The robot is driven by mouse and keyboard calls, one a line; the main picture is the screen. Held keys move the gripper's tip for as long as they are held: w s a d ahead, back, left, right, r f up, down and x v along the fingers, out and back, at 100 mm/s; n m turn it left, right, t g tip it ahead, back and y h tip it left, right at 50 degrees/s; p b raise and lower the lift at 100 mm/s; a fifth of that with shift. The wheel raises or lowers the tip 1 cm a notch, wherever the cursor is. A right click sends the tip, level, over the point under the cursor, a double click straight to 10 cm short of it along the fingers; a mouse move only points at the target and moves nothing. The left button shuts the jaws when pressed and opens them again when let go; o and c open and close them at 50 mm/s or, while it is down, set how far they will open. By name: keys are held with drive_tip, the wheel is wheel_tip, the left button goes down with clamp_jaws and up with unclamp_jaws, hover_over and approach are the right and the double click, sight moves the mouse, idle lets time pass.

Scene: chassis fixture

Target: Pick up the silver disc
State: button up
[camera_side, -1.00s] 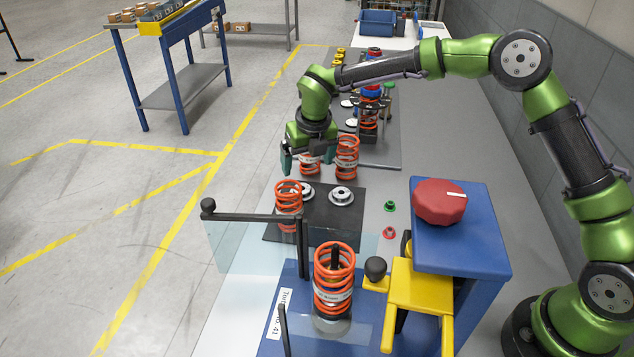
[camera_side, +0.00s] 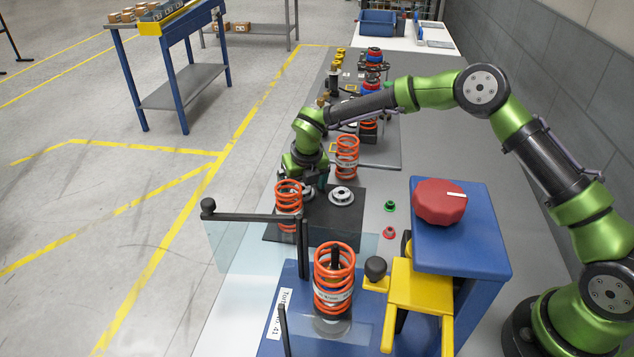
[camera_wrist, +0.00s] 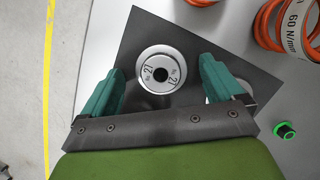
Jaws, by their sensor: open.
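In the side view my gripper (camera_side: 310,183) is low over the mat, behind the near-left orange spring, and largely hides the disc there. A second silver disc (camera_side: 341,195) lies to the right on the mat. In the wrist view, the right finger partly covers it.
An orange spring (camera_side: 288,198) stands close in front of my gripper, and another (camera_side: 346,158) stands behind to the right. The dark mat (camera_side: 362,222) has free room at right. A green ring (camera_side: 389,206) and red ring (camera_side: 389,232) lie beside it.

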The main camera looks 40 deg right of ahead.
drive_tip(key=c, duration=1.2)
